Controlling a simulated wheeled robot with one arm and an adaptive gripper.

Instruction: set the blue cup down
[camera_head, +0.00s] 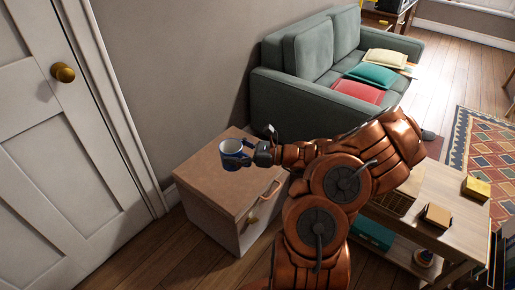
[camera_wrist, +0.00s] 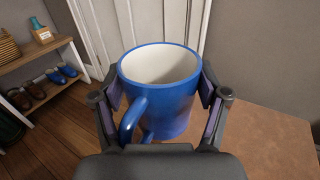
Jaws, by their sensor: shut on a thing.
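The blue cup (camera_head: 233,153) is upright, with a white inside. My gripper (camera_head: 250,155) is shut on it, over the pinkish-brown top of a box-like chest (camera_head: 210,182) in the head view. In the wrist view the cup (camera_wrist: 160,85) sits between the two fingers of my gripper (camera_wrist: 160,104), with its handle towards the lower left. The cup appears empty. I cannot tell whether its base touches the chest top, as the base is hidden in the wrist view.
A white door (camera_head: 50,130) stands left of the chest. A grey-green sofa (camera_head: 310,100) with cushions is behind it. A wooden table (camera_head: 455,210) with small boxes is at the right. The wrist view shows a shoe rack (camera_wrist: 35,60). The chest top around the cup is clear.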

